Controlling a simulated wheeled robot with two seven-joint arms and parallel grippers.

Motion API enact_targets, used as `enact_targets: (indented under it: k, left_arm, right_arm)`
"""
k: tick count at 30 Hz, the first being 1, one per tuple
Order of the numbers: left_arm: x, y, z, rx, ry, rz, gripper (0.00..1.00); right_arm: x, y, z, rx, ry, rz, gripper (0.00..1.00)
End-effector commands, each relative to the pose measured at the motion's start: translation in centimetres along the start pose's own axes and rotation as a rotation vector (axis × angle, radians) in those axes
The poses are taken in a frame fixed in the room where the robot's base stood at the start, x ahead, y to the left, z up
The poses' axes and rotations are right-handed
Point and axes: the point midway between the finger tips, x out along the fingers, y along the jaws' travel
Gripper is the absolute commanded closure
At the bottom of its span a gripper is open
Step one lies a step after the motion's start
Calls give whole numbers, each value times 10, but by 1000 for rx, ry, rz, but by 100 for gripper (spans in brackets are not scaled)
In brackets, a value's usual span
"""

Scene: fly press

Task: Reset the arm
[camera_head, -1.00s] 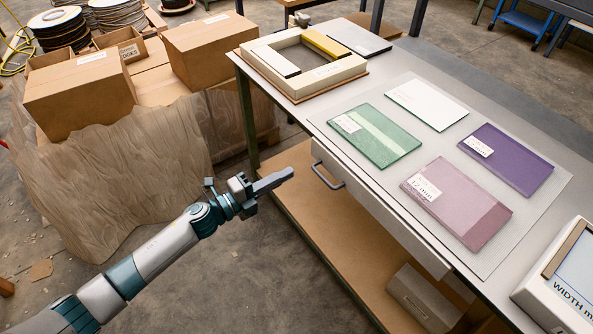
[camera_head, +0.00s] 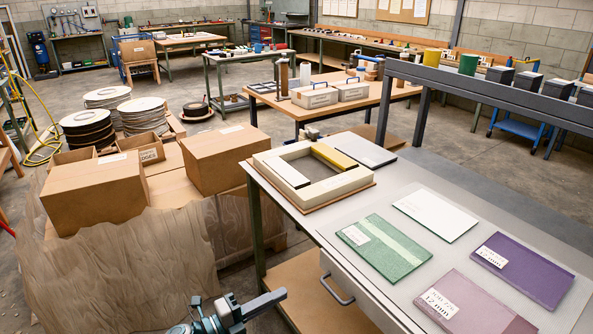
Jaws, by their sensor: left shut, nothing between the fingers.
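My left gripper (camera_head: 262,304) shows at the bottom of the head view, left of the table's front edge. It is shut and empty, and it points right toward the drawer handle (camera_head: 337,289) without visibly touching it. Most of my left arm is cut off by the lower edge of the picture. My right gripper is not in view.
The grey table (camera_head: 398,180) bears a frame-like box (camera_head: 347,184), a green panel (camera_head: 384,249), a white panel (camera_head: 436,215), a purple panel (camera_head: 523,271) and a pink panel (camera_head: 470,306). Cardboard boxes (camera_head: 95,192) and wrinkled brown sheeting (camera_head: 120,265) stand left. Floor shows between.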

Motion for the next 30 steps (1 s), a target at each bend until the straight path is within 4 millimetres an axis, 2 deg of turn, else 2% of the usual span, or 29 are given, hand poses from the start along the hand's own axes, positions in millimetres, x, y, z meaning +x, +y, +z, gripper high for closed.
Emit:
enact_targets:
  k: [5, 8, 11, 12, 17, 21, 23, 27, 30]
  left_arm:
    - [-3, 23, 6, -107, -66, 7, 100]
    - [-10, 55, 12, -249, -155, 17, 100]
    - [-25, 102, 17, -442, -278, 31, 100]
    - [-33, 123, 18, -524, -332, 39, 100]
    - [-76, 213, 4, -843, -550, 72, 100]
    - [-118, 285, -25, -1087, -725, 103, 100]
    - [-137, 313, -42, -1183, -797, 115, 100]
    - [-182, 372, -90, -1392, -960, 143, 100]
    - [-212, 407, -127, -1520, -1067, 163, 100]
  right_arm:
    - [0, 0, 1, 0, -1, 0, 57]
    - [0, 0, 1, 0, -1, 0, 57]
    - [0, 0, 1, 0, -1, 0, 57]
    - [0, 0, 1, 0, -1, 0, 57]
    - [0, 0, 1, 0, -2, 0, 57]
    - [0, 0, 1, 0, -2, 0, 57]
    - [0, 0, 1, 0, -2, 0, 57]
    - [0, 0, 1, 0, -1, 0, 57]
    - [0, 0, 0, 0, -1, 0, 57]
